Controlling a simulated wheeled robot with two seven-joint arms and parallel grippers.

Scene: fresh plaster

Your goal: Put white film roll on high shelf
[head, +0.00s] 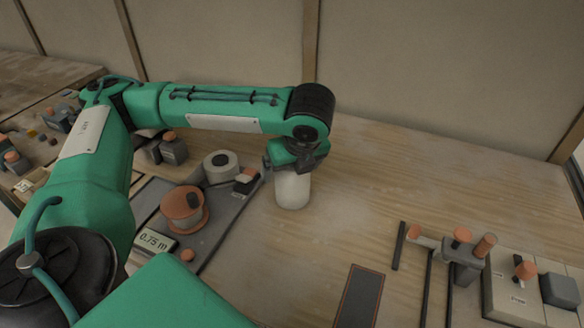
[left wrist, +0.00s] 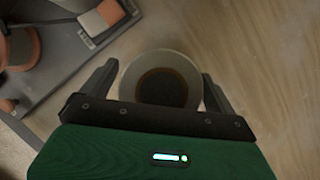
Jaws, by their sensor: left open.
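The white film roll (head: 292,190) is a pale upright cylinder on the wooden bench, right of the grey tray. In the left wrist view its round end (left wrist: 133,72) shows a dark core. My left gripper (head: 291,168) is directly above it, pointing down and hiding its top in the head view. In the left wrist view the open fingers of my left gripper (left wrist: 157,78) stand on either side of the roll; I cannot tell whether they touch it. My right gripper is not in view. I cannot make out a high shelf.
Grey blocks with orange parts (head: 464,256) stand at the right. The bench between is mostly clear, with a dark flat panel (head: 359,297) in front.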

